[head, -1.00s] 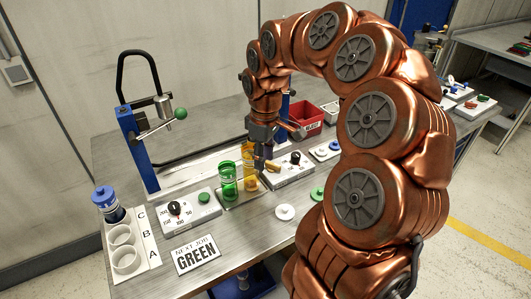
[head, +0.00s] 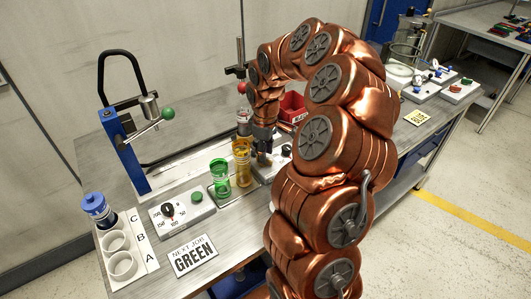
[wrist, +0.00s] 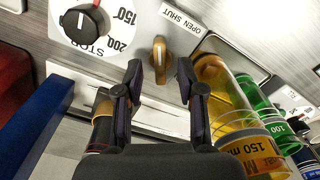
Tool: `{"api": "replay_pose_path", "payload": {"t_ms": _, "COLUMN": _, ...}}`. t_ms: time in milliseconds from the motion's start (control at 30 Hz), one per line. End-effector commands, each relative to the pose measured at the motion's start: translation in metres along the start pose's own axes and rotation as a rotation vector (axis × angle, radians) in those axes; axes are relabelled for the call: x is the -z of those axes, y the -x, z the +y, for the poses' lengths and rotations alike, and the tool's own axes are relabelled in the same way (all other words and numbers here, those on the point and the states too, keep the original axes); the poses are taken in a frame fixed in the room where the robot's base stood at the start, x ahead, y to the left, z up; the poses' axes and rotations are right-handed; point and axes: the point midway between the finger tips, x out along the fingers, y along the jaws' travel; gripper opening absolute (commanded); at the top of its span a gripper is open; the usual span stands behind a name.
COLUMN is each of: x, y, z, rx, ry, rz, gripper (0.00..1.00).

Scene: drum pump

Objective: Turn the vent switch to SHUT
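The vent switch (wrist: 160,57) is a small ochre knob with a pale line, seen from above in the wrist view. Its long side runs nearly up and down in that picture. A label reading OPEN SHUT (wrist: 184,17) lies beside it, to the upper right. My gripper (wrist: 160,72) is open, with one dark finger on each side of the switch. I cannot tell whether either finger touches it. In the head view, my gripper (head: 264,148) is low over the panel behind the amber cylinder, and the switch is hidden there.
The amber cylinder (wrist: 222,95) stands close beside the right finger in the wrist view, with the green cylinder (wrist: 258,100) beyond. A black dial (wrist: 85,25) is at upper left. In the head view, a lever press (head: 125,150) stands left and a red bin (head: 292,105) behind.

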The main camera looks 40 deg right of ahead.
Motion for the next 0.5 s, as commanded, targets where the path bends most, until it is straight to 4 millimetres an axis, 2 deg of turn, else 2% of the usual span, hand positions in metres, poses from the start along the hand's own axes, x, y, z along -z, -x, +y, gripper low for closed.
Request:
{"api": "replay_pose_path", "payload": {"t_ms": 167, "x": -0.002, "y": -0.014, "z": -0.001, "rx": 0.003, "ry": -0.002, "rz": -0.002, "gripper": 0.39}}
{"api": "replay_pose_path", "payload": {"t_ms": 400, "x": -0.001, "y": -0.016, "z": 0.0, "rx": 0.001, "ry": -0.002, "rz": 0.0, "gripper": 0.39}}
{"api": "replay_pose_path", "payload": {"t_ms": 500, "x": -0.001, "y": -0.016, "z": 0.0, "rx": 0.001, "ry": -0.002, "rz": 0.0, "gripper": 0.29}}
